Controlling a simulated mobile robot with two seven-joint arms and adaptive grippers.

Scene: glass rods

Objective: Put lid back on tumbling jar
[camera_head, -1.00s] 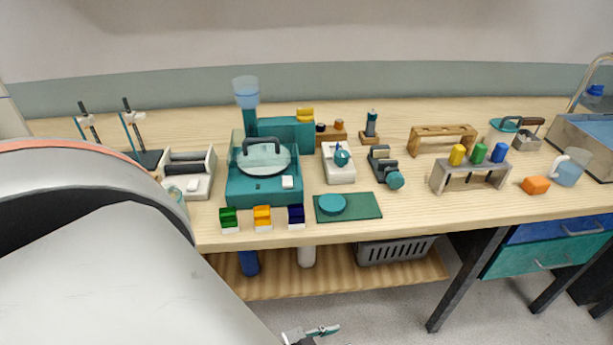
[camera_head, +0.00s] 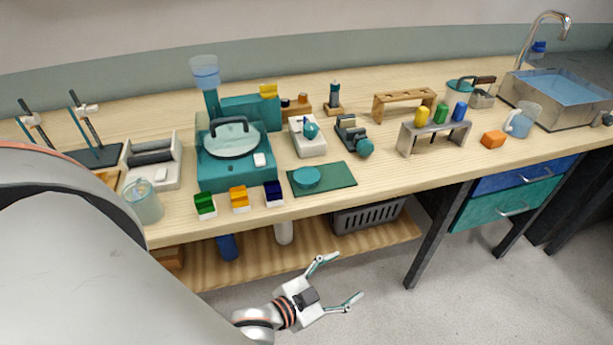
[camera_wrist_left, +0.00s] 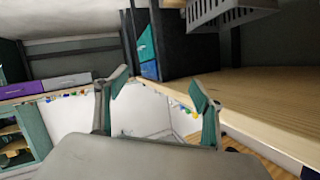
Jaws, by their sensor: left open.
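A clear jar (camera_head: 145,205) stands upright near the bench's front left edge, partly behind my large arm link; its top looks uncovered. A flat round teal disc that looks like a lid (camera_head: 307,178) lies on a dark green mat (camera_head: 340,176) near the front edge. A white roller base (camera_head: 165,178) with a dark roller sits behind the jar. My left gripper (camera_head: 341,278) is open and empty, in front of the bench and below its top, well apart from the disc. Its spread fingers also show in the left wrist view (camera_wrist_left: 160,92). My right gripper is not in view.
A teal machine (camera_head: 205,177) with a handled round cover stands right of the roller base. Small coloured blocks (camera_head: 240,200) line the front edge. A grey rack (camera_head: 434,139) and sink (camera_head: 560,98) are to the right. A grey basket (camera_head: 368,215) sits under the bench.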

